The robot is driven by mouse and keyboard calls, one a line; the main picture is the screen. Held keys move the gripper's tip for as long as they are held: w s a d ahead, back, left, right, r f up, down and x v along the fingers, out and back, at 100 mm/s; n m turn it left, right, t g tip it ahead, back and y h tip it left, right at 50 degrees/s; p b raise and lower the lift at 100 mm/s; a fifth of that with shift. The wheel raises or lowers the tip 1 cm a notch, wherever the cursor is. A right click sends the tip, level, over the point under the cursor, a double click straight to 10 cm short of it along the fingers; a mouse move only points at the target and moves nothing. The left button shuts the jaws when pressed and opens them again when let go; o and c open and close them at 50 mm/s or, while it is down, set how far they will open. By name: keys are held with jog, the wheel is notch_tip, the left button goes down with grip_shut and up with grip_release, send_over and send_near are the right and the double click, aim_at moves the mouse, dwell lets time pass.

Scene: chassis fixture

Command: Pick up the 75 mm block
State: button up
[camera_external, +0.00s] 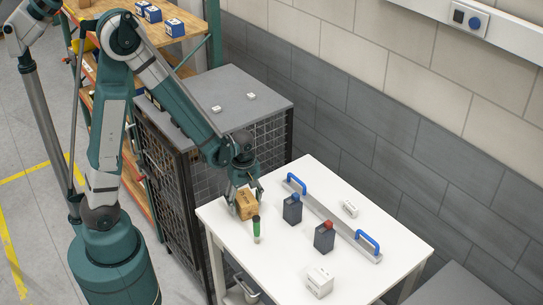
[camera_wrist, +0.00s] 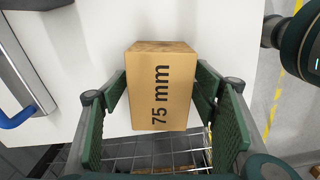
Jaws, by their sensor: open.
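The 75 mm block (camera_wrist: 152,100) is a brown box with "75 mm" printed on its side. In the wrist view it sits between the two green fingers of my gripper (camera_wrist: 158,112), which is open with a gap at each side of the block. In the external view the block (camera_external: 246,205) is at the left corner of the white table, partly covered by my gripper (camera_external: 245,190). I cannot tell whether its base is touching the table.
A white box (camera_external: 319,282) is near the front edge.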

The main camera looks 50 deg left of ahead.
aim_at(245, 198)
jog(key=c, duration=1.1)
jog(key=shift+r, duration=0.2)
jog(key=shift+r+p, duration=0.65)
jog(key=shift+r, duration=4.15)
